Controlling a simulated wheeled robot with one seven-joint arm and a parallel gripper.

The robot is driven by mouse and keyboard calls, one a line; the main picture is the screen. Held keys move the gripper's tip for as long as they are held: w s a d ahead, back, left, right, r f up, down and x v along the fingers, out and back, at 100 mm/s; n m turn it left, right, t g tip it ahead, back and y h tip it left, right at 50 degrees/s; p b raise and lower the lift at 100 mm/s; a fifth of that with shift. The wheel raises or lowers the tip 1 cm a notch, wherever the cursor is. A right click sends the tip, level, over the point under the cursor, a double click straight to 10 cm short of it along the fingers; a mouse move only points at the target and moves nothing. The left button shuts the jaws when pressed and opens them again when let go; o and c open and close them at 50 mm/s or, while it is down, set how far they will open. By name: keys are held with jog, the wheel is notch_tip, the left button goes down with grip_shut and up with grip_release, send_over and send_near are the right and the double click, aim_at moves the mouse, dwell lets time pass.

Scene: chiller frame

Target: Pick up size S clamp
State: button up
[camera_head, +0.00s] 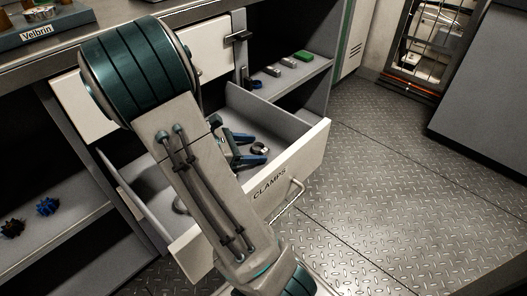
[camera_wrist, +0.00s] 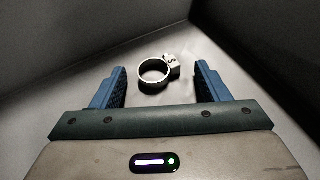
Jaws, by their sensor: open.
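The size S clamp (camera_wrist: 154,73) is a small metal ring with a block marked "S". It lies on the drawer floor in the wrist view, and it also shows in the head view (camera_head: 261,149). My gripper (camera_wrist: 161,72) is open, with its blue fingers on either side of the clamp in the picture and nothing held. In the head view my gripper (camera_head: 258,148) is inside the open drawer marked "CLAMPS" (camera_head: 283,177). I cannot tell how high the fingertips are above the drawer floor. My arm hides part of the drawer.
The drawer walls stand close around my gripper. A shelf (camera_head: 290,76) with small grey and green items is behind the drawer. Blue and dark parts (camera_head: 47,206) lie on a lower left shelf. The metal floor (camera_head: 400,190) to the right is clear.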

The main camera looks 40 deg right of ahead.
jog(key=c, duration=1.1)
jog(key=shift+o, duration=0.2)
jog(key=shift+r, duration=0.1)
